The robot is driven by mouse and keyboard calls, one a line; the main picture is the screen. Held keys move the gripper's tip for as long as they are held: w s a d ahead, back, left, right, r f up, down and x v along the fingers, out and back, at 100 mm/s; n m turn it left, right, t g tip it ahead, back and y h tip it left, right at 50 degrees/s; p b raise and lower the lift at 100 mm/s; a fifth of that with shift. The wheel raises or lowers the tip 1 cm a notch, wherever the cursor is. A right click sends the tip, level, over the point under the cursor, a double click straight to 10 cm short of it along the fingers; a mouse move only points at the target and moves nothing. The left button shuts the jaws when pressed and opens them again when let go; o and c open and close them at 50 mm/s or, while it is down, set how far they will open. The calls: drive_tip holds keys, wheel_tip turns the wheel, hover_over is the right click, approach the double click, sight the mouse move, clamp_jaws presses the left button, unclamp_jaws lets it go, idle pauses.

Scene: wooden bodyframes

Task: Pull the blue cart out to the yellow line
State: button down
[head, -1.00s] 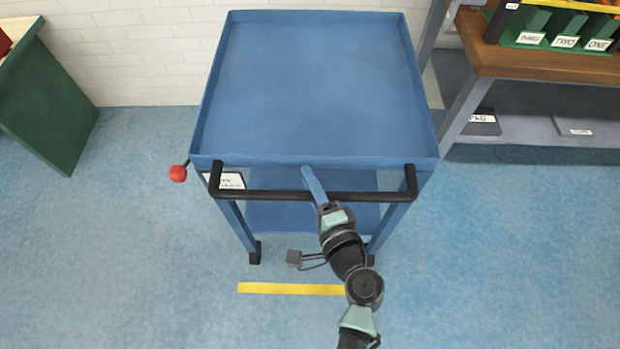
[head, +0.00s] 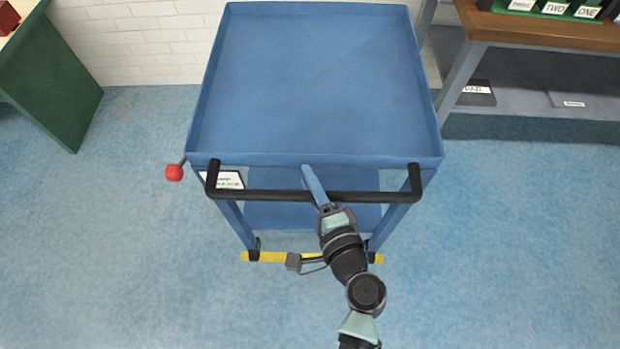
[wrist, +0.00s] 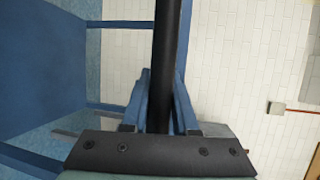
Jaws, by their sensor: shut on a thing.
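The blue cart (head: 315,80) stands upright in the middle of the head view, its top tray empty. Its black handle (head: 260,196) runs along the near side. My gripper (head: 312,180) is shut on the handle near its middle. In the wrist view the black handle bar (wrist: 168,60) passes between the blue fingers of my gripper (wrist: 160,100). The yellow line (head: 275,257) lies on the floor at the cart's near legs, which overlap it in the picture. My arm hides part of the line.
A red knob (head: 174,172) sticks out at the cart's left side. A wooden-topped workbench (head: 540,32) stands at the right, and a green-sided bench (head: 52,85) at the left. A white brick wall (head: 140,45) is behind. The floor at both sides of the cart is clear.

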drive_tip(key=c, duration=0.7)
unclamp_jaws()
drive_tip(key=v, duration=1.3)
drive_tip(key=shift+r, duration=0.1)
